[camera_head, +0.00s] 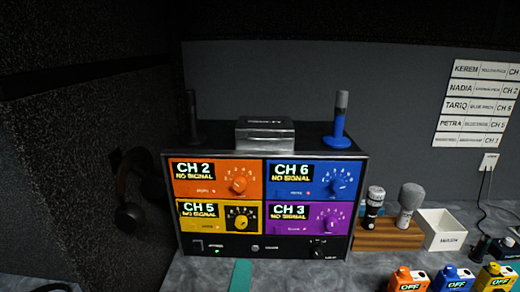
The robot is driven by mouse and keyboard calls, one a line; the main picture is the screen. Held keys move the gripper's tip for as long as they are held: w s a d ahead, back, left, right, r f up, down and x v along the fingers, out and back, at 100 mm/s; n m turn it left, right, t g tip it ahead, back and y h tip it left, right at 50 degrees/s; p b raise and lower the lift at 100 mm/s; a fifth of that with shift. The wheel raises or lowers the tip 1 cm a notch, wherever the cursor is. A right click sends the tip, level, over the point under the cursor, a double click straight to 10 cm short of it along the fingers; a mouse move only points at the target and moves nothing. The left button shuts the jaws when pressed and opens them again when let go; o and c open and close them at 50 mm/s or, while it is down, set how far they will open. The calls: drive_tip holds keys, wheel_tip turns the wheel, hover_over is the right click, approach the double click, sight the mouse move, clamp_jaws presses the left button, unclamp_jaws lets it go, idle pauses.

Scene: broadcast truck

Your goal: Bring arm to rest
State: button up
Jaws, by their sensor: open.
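Neither my arm nor my gripper shows in the head view. The view looks onto a receiver rack (262,247) on a grey desk, with nothing of mine in front of it.
The rack carries an antenna (340,122) with a blue base. Right of it are a wooden block (388,234) with microphones, a white box (442,230) and several coloured packs (408,280). A teal item (240,274) lies in front. Headphones (134,190) hang left. Desk at front left looks mostly clear.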

drive_tip(key=s+d+f+m+g+h, duration=0.1)
drive_tip(key=s+d+f+m+g, duration=0.35)
drive_tip(key=d+f, duration=0.65)
drive_tip(key=s+d+f+m+g+h, duration=0.25)
drive_tip(key=d+f+m+g, duration=0.25)
drive_tip(key=d+f, duration=0.6)
drive_tip(key=s+d+f+m+g+y, duration=0.2)
drive_tip(key=s+d+f+g, duration=0.1)
drive_tip(key=s, duration=0.6)
drive_tip(key=s+d+f+m+g+y, duration=0.2)
drive_tip(key=s+d, duration=0.4)
drive_tip(key=s, duration=0.3)
wheel_tip(320, 180, down, 2)
drive_tip(key=shift+m+g, duration=0.75)
drive_tip(key=shift+y, duration=0.25)
